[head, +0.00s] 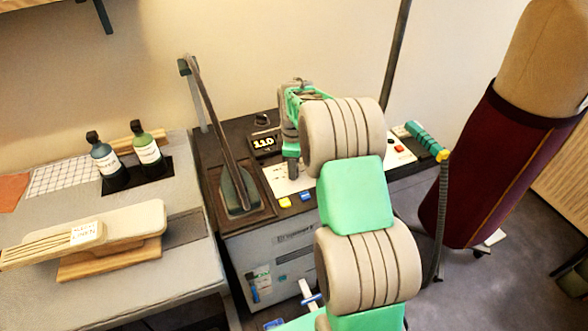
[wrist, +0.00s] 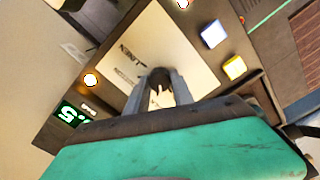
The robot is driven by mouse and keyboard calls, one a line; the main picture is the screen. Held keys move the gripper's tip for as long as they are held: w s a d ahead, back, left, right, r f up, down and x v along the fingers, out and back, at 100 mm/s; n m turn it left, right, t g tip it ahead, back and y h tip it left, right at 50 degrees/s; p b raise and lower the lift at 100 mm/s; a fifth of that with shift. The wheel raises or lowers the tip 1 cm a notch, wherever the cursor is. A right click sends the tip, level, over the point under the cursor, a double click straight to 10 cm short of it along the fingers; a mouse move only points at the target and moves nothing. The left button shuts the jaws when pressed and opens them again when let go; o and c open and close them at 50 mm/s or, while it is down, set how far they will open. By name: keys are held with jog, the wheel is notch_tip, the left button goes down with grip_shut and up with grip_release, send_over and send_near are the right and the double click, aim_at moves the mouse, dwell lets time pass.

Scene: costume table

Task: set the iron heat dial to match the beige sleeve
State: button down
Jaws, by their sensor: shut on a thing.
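The beige sleeve (head: 125,222) lies on a small wooden sleeve board on the left table. A white handwritten tag (head: 86,233) is on it, too small to read surely. The heat dial (wrist: 160,97) sits on a pale panel (wrist: 150,45) printed with fabric words; one looks like "LINEN". My gripper (wrist: 158,90) is shut on the dial, its fingers on either side. The fingers hide much of the dial, so its setting is unclear. In the head view my gripper (head: 292,172) reaches down to the panel, and my wrist hides the dial.
The iron (head: 238,190) stands on its rest left of the panel. Yellow (head: 285,202) and blue (head: 306,196) buttons lie along the front edge. Two bottles (head: 147,153) stand left. A maroon-skirted dress form (head: 490,160) stands right.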

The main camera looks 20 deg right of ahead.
jog(key=m+b, duration=0.1)
jog(key=m, duration=1.1)
jog(key=shift+m+b, duration=0.3)
jog(key=shift+m, duration=0.1)
jog(key=m, duration=1.3)
jog(key=shift+b, duration=0.3)
jog(key=shift+r, duration=0.1)
jog(key=c, duration=1.1)
grip_release()
notch_tip(320, 180, up, 8)
jog(key=shift+f+b, duration=0.15)
jog(key=shift+b, duration=0.25)
